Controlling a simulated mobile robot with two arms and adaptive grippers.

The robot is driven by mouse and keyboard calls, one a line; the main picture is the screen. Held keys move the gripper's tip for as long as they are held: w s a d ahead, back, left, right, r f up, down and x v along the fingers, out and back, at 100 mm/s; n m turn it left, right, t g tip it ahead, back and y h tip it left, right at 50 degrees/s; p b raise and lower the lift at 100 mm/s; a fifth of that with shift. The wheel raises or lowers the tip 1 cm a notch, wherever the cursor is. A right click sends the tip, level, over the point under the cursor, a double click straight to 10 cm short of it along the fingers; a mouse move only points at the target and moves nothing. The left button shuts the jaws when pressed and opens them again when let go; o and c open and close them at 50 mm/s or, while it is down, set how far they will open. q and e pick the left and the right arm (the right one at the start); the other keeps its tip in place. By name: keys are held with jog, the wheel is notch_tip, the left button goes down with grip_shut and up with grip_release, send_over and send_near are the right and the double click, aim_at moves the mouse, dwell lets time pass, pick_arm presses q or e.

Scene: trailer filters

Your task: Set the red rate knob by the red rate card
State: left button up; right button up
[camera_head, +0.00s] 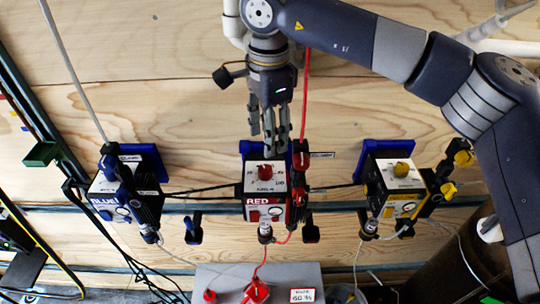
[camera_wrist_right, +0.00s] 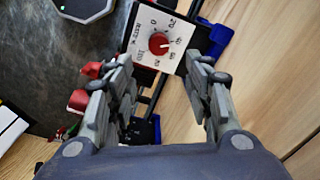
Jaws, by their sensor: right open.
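The red rate knob (camera_head: 264,171) sits on the white top face of the red pump (camera_head: 263,200), the middle one of three. In the right wrist view the knob (camera_wrist_right: 159,43) has a pale mark toward its right side, on a printed dial; the exact setting is hard to read. The red rate card (camera_head: 302,296) is at the bottom edge of the head view and seems to read 60. My right gripper (camera_head: 270,147) is open and empty, just above the knob. Its fingers (camera_wrist_right: 160,75) stand apart on either side of the dial. My left gripper is not in view.
A blue pump (camera_head: 105,200) is at left and a yellow pump (camera_head: 400,180) at right. Red clamp parts (camera_head: 300,160) stand close beside the red knob. Cables and tubes run between the pumps and down to a grey box (camera_head: 225,278).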

aim_at(265, 169)
jog(key=shift+s+a+f+p, duration=0.2)
jog(key=shift+a+f+p, duration=0.1)
jog(key=shift+f+p, duration=0.4)
jog(key=f, duration=0.1)
jog(key=f+p, duration=0.1)
jog(key=f, duration=0.1)
jog(key=shift+s+a+f, duration=0.1)
jog(key=shift+s+a, duration=0.05)
jog(key=shift+s, duration=0.05)
jog(key=f, duration=0.1)
jog(key=f+p, duration=0.1)
jog(key=f, duration=0.2)
jog(key=shift+w+f+p, duration=0.2)
jog(key=shift+w+p, duration=0.1)
jog(key=shift+w, duration=0.05)
jog(key=shift+s, duration=0.1)
jog(key=shift+c, duration=1.3)
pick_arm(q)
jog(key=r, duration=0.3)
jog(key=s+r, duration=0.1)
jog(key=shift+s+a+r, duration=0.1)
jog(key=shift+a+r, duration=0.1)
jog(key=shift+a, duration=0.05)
pick_arm(e)
jog(key=c, duration=0.8)
